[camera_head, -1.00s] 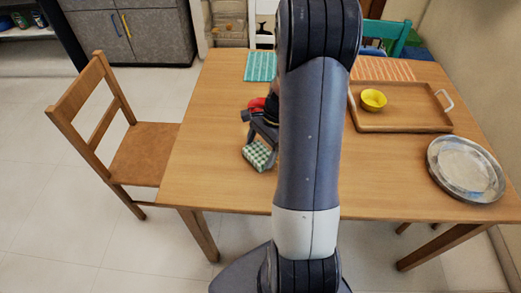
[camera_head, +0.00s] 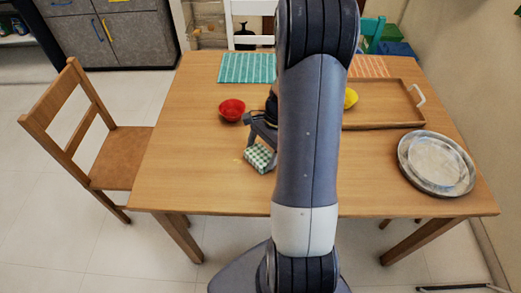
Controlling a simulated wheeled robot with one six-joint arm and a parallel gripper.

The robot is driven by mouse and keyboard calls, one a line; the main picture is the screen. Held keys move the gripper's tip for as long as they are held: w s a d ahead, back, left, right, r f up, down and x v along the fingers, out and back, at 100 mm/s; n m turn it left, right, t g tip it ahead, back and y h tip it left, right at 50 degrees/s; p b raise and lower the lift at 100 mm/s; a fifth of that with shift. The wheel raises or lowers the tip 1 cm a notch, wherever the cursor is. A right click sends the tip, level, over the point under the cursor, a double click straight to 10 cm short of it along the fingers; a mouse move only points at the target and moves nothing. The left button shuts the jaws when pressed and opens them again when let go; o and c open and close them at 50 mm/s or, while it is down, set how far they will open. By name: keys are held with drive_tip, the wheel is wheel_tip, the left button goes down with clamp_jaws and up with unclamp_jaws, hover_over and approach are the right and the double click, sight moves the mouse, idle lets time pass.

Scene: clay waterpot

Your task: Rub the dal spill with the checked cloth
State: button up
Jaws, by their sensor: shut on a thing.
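The green-and-white checked cloth (camera_head: 260,157) is folded into a small pad and rests at or just above the wooden table (camera_head: 200,180). My gripper (camera_head: 259,147) is shut on the cloth from above. My arm hides part of the gripper and the table to the right of it. A faint yellowish mark (camera_head: 238,160), possibly the dal spill, shows just left of the cloth. It is too small to tell for sure.
A red bowl (camera_head: 232,109) stands behind and left of the cloth. A wooden tray (camera_head: 385,115) with a yellow bowl (camera_head: 351,98) lies to the right, and a steel plate (camera_head: 436,162) is at the right edge. The table's left front is clear.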

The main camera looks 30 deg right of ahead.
drive_tip(key=shift+s+d, duration=0.25)
drive_tip(key=shift+d, duration=0.05)
wheel_tip(320, 180, up, 3)
drive_tip(key=shift+d+f+p, duration=0.1)
drive_tip(key=shift+p, duration=0.8)
drive_tip(key=shift+r+p, duration=0.3)
drive_tip(key=shift+p, duration=0.05)
wheel_tip(320, 180, up, 5)
drive_tip(key=p, duration=0.4)
drive_tip(key=shift+f, duration=0.1)
